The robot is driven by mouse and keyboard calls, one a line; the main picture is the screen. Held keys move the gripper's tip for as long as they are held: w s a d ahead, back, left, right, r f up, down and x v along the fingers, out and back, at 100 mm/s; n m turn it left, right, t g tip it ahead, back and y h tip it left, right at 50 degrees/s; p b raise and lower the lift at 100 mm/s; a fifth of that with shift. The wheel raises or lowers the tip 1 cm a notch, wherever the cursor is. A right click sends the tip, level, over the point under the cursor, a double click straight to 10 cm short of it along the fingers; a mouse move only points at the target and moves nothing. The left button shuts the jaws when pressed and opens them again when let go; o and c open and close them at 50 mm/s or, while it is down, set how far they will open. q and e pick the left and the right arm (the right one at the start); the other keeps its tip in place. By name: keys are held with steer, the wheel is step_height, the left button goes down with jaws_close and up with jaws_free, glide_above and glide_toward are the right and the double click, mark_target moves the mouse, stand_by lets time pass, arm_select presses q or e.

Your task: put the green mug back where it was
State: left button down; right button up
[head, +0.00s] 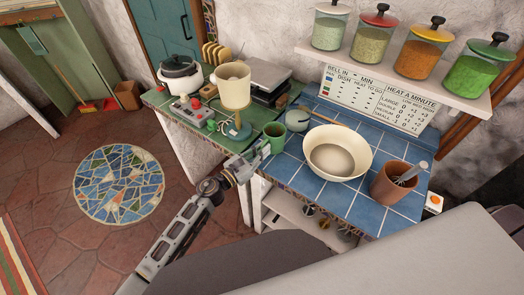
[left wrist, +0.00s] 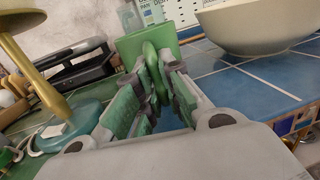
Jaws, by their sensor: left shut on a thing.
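The green mug (head: 273,132) is at the seam between the green counter and the blue tiled counter. It stands upright, or nearly so, left of the large cream bowl. My left gripper (head: 262,151) comes from the front left and is shut on the mug's near side. In the left wrist view, the mug (left wrist: 133,45) is just beyond the fingers (left wrist: 152,88), which close around its green handle. I cannot tell whether the mug's base touches the counter. My right gripper is not in view.
The cream bowl (head: 336,153) and a brown pot (head: 393,185) with a whisk stand on the blue tiles (head: 345,203). A small grey pot (head: 298,119) is behind the mug. A jar shelf (head: 400,80) hangs above.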

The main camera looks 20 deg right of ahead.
arm_select(q)
steer(key=shift+f, duration=0.15)
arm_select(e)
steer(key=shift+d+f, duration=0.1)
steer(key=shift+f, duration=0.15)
arm_select(q)
steer(key=c, duration=1.6)
jaws_free()
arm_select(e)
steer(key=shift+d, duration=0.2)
arm_select(q)
steer(key=shift+o, duration=0.2)
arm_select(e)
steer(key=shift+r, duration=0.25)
arm_select(q)
steer(key=shift+v, duration=0.9)
steer(key=b+v, duration=0.2)
steer(key=v, duration=0.8)
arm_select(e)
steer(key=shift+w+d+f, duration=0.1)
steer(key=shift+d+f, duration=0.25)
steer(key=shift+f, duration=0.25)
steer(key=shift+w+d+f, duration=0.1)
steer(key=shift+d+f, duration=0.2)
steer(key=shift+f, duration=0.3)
arm_select(q)
steer(key=shift+a, duration=0.1)
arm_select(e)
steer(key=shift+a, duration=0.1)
